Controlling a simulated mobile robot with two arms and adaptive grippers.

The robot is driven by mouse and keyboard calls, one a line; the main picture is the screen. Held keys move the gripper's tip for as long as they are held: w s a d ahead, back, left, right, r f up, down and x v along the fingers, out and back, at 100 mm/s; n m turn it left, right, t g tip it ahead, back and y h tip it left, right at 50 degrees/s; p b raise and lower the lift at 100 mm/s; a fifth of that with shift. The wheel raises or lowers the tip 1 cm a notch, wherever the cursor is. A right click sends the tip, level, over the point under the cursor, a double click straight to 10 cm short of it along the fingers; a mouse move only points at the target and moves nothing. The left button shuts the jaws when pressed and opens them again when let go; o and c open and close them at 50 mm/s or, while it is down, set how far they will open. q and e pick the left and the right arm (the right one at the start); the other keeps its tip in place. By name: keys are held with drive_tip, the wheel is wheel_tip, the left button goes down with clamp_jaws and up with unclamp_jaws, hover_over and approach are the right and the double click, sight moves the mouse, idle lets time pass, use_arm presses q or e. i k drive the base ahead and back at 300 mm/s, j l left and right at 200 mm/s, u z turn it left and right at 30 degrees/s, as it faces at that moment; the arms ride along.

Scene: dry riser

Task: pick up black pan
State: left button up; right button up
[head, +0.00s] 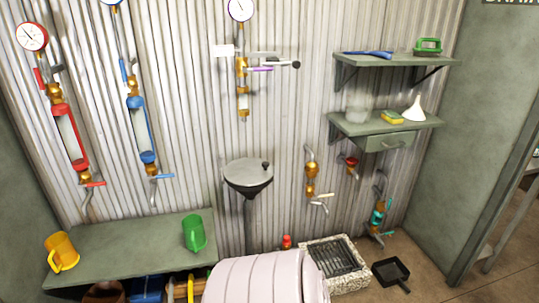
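The black pan (391,272) lies on the brown floor at the lower right of the head view. It is a small square-looking dustpan-like pan, and its short handle points toward the bottom of the picture. It sits just right of the stone-rimmed floor drain (312,247), with a small gap between them. Nothing covers it. Neither of my grippers is in view.
A green-grey bench (120,246) holds a yellow jug (62,252) and a green jug (193,234). A grey funnel basin (248,176) stands at the wall. Shelves (393,61) and a pipe with teal valve (378,216) are above the pan. A pale ribbed shape fills bottom centre.

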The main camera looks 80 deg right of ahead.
sight(390, 272)
drive_tip(key=k+z, duration=0.15)
drive_tip(key=z, duration=3.75)
drive_tip(key=i+l, duration=0.15)
drive_tip(key=i, duration=0.15)
drive_tip(key=i+l+u, duration=0.1)
drive_tip(key=i, duration=0.2)
